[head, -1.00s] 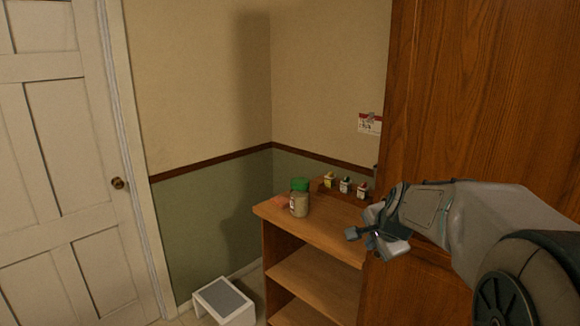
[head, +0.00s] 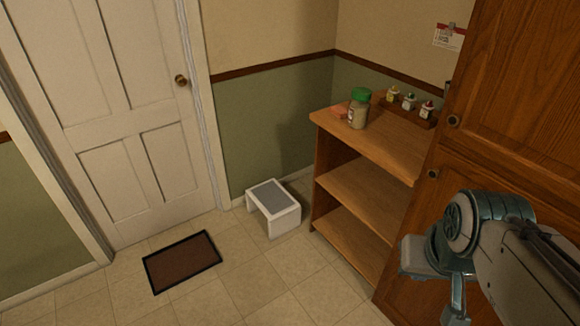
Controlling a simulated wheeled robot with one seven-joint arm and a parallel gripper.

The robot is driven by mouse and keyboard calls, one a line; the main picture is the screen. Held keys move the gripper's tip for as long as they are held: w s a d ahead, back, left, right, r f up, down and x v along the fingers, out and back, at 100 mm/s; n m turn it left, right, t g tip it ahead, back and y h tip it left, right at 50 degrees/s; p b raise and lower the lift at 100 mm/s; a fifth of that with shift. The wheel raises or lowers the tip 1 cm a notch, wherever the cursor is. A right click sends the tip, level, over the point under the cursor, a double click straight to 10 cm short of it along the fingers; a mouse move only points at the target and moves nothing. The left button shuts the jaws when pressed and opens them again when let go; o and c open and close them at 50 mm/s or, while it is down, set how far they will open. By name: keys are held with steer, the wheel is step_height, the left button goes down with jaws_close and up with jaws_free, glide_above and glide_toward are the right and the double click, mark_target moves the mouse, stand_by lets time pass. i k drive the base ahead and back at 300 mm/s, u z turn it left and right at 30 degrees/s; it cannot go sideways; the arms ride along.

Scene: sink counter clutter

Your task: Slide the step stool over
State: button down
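The step stool (head: 274,205) is white with a grey top pad. It stands upright on the tiled floor in the corner, against or close to the green lower wall and just left of the wooden shelf unit. My gripper is not clearly visible in the head view. Only parts of my arm show at the lower right, in front of the wooden cabinet and well apart from the stool. Whether the gripper is open or shut is hidden.
A wooden shelf unit (head: 367,185) holds a green-lidded jar (head: 358,109) and small bottles in a rack (head: 408,104). A tall wooden cabinet (head: 480,150) stands right. A brown mat (head: 182,262) lies before the white door (head: 110,120). Floor in front of the stool is clear.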

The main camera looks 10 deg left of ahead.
mark_target(283, 211)
steer(key=u, duration=0.2)
steer(key=i, duration=0.2)
steer(key=u, duration=1.05)
steer(key=i, duration=0.8)
steer(key=u, duration=0.65)
steer(key=i, duration=1.15)
steer(key=z, duration=1)
steer(key=i, duration=0.6)
steer(key=z, duration=0.6)
